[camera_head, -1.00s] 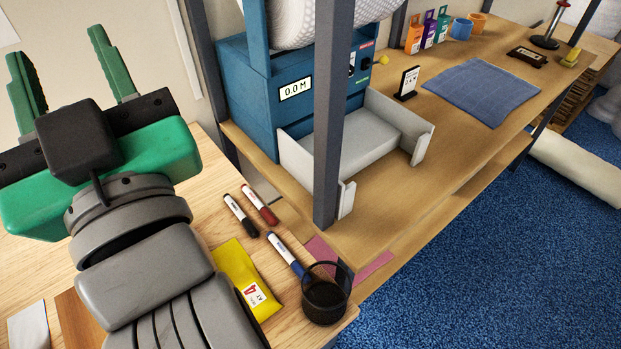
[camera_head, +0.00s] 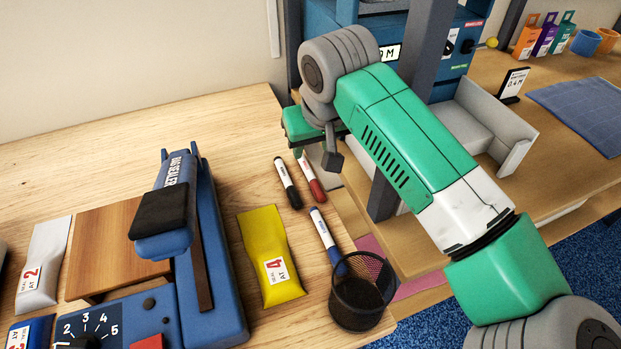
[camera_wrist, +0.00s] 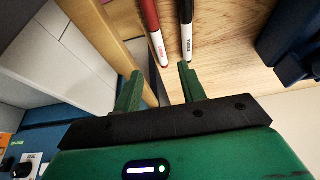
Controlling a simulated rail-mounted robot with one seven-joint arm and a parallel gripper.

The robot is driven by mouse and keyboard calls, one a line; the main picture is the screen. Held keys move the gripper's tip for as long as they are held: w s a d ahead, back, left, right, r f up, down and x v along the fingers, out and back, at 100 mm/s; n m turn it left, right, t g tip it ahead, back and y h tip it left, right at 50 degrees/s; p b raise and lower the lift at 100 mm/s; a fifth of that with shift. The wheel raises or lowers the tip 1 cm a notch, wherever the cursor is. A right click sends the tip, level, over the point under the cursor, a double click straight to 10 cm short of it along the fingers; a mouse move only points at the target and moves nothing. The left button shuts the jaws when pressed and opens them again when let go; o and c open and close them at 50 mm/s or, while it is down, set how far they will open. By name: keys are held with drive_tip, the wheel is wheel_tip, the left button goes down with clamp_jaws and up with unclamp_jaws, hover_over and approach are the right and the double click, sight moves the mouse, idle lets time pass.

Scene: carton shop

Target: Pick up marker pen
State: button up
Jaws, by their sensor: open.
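Three marker pens lie on the wooden table in the head view: a black one (camera_head: 287,183), a red one (camera_head: 311,178) beside it, and a blue one (camera_head: 324,232) nearer the camera, its blue end beside the mesh cup (camera_head: 360,300). In the wrist view, the red marker (camera_wrist: 152,25) and black marker (camera_wrist: 187,25) lie side by side just beyond my fingertips. My gripper (camera_wrist: 160,84) is open and empty, its fingers apart and not visibly touching either pen. In the head view my arm hides most of it.
A yellow packet (camera_head: 266,255) lies left of the blue marker. A blue sealer (camera_head: 200,225) stands farther left, beside a wooden block (camera_head: 105,245). A dark post (camera_head: 384,195) and a grey tray (camera_head: 470,125) are right of the pens. Bare tabletop extends behind the sealer.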

sight(307, 168)
drive_tip(key=x, duration=0.2)
drive_tip(key=shift+w+f+b, duration=0.1)
drive_tip(key=shift+f+b, duration=0.15)
drive_tip(key=shift+b, duration=0.05)
drive_tip(key=x, duration=0.1)
drive_tip(key=b+x, duration=0.2)
drive_tip(key=x, duration=0.1)
drive_tip(key=shift+s+f, duration=0.15)
drive_tip(key=shift+s, duration=0.1)
drive_tip(key=shift+w+a+f, duration=0.1)
drive_tip(key=shift+w+f, duration=0.15)
drive_tip(key=shift+f, duration=0.2)
clamp_jaws()
